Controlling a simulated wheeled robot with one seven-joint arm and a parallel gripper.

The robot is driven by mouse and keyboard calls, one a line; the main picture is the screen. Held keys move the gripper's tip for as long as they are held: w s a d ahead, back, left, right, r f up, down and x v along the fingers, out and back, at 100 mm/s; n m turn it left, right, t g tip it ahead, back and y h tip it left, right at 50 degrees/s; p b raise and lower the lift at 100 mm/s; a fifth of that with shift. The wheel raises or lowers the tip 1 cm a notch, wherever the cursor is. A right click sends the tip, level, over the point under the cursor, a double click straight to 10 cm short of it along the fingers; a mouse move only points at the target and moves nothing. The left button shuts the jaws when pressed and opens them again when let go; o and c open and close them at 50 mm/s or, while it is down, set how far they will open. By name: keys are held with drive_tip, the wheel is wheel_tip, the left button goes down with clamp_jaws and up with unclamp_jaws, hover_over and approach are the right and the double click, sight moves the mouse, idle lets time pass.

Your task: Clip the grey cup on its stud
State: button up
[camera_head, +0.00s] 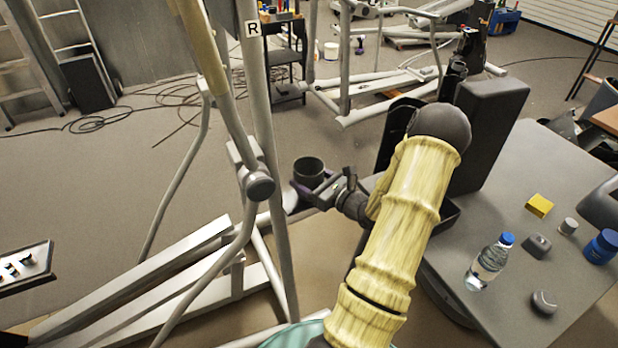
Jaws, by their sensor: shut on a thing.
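A dark grey cup (308,168), open end up, is at the middle of the view, right of the elliptical's upright (281,230). My gripper (318,189) is shut on the cup at its near right side. The cup looks roughly upright and clear of the floor. The elliptical's grey joint with a round dark cap (259,186) is left of the cup, with a gap between them in the picture. I cannot make out the stud. My arm in its yellow sleeve covers part of the area right of the gripper.
A grey table (510,215) at the right holds a water bottle (489,262), a yellow block (539,205), a blue jar (602,246) and several small grey parts. The elliptical's rails (150,290) fill the lower left. Cables (180,95) lie on the floor behind.

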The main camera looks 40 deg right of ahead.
drive_tip(key=shift+f, duration=0.35)
idle(0.5)
drive_tip(key=o, duration=1.1)
drive_tip(key=shift+s, duration=0.1)
drive_tip(key=s+d, duration=0.1)
drive_tip(key=s, duration=0.4)
drive_tip(key=s+b, duration=0.1)
drive_tip(key=s, duration=0.5)
drive_tip(key=s+d, duration=0.1)
drive_tip(key=s, duration=0.5)
drive_tip(key=shift+d+b, duration=0.3)
drive_tip(key=shift+d, duration=0.05)
drive_tip(key=shift+a, duration=0.1)
